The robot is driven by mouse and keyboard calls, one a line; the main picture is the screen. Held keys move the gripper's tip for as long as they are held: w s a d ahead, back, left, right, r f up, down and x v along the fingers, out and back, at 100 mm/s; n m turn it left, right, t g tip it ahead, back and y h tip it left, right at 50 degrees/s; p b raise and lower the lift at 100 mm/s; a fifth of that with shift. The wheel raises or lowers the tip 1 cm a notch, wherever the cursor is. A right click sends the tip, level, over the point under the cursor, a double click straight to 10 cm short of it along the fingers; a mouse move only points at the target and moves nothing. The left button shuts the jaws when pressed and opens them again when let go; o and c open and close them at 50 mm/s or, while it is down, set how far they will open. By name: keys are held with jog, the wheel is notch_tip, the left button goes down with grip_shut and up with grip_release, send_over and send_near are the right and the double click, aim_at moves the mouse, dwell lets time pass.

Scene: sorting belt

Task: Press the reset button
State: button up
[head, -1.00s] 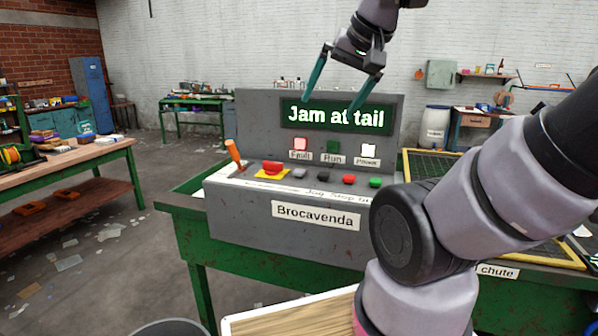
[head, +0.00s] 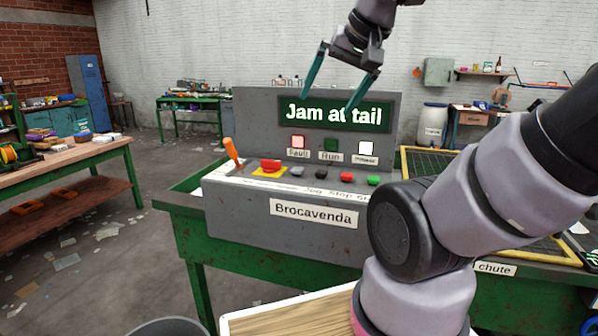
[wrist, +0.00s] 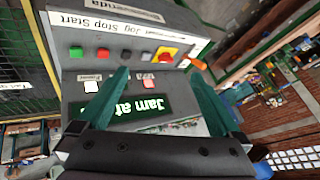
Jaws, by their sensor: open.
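The grey control console (head: 250,225) carries a row of buttons: a red mushroom button on a yellow plate (head: 270,166), a grey button (head: 297,172), a black button (head: 321,173), a red button (head: 347,177) and a green button (head: 373,181). Their label strip reads "Jog Stop Start" in part; I cannot read a reset label. The grey button also shows in the wrist view (wrist: 150,57). My gripper (head: 327,101) is open and empty, its teal fingers above the console and in front of the "Jam at tail" display (head: 300,112), apart from the buttons.
An orange-handled lever (head: 232,151) stands at the console's left end. Fault (head: 298,142), Run (head: 331,144) and Power (head: 366,149) lamps sit below the display; Fault glows pinkish and Power white.

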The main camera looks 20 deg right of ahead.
dwell(0.3)
grip_shut()
dwell(1.6)
